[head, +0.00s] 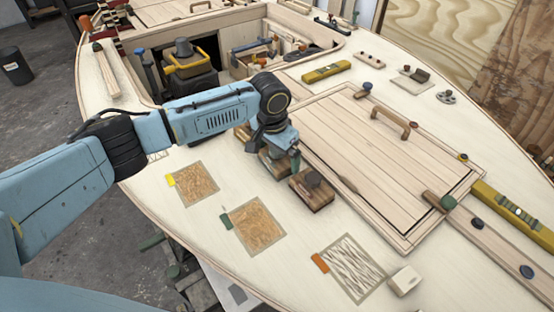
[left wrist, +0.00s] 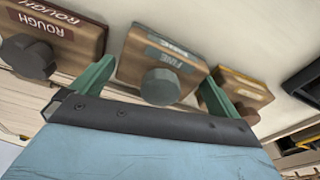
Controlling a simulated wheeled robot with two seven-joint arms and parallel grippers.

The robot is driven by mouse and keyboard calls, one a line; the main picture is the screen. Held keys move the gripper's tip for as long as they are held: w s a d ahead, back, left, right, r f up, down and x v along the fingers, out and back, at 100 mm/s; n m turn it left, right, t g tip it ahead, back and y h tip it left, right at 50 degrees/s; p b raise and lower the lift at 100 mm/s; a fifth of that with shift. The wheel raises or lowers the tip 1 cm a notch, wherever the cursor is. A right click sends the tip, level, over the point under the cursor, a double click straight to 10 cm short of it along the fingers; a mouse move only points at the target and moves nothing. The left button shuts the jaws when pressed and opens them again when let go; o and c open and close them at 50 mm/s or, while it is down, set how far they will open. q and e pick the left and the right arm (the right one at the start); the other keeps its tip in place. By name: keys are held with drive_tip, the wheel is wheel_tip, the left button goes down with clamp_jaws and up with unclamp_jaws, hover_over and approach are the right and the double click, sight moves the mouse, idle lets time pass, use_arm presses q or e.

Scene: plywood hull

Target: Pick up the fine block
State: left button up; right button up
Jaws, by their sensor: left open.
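The fine block (left wrist: 188,68) is a wooden block with a grey label reading FINE and a round grey knob. It sits in the middle of a row of three in the left wrist view. In the head view the fine block (head: 275,166) is partly hidden under my left gripper (head: 291,160). My left gripper (left wrist: 157,74) is open, with one green finger on each side of the fine block's knob. Nothing is held. I cannot tell whether the fingers touch the block. My right gripper is not in view.
The rough block (head: 312,189) sits close on one side of the fine block; a third block (left wrist: 240,92) sits close on the other. A raised hatch (head: 385,160) lies just to the right. Sanding patches (head: 258,224) lie on open deck nearer me.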

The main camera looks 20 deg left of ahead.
use_arm(q)
drive_tip(key=c, duration=0.7)
wheel_tip(320, 180, up, 9)
drive_tip(key=shift+f+p, duration=0.1)
drive_tip(key=shift+p, duration=0.85)
drive_tip(key=shift+r, duration=0.65)
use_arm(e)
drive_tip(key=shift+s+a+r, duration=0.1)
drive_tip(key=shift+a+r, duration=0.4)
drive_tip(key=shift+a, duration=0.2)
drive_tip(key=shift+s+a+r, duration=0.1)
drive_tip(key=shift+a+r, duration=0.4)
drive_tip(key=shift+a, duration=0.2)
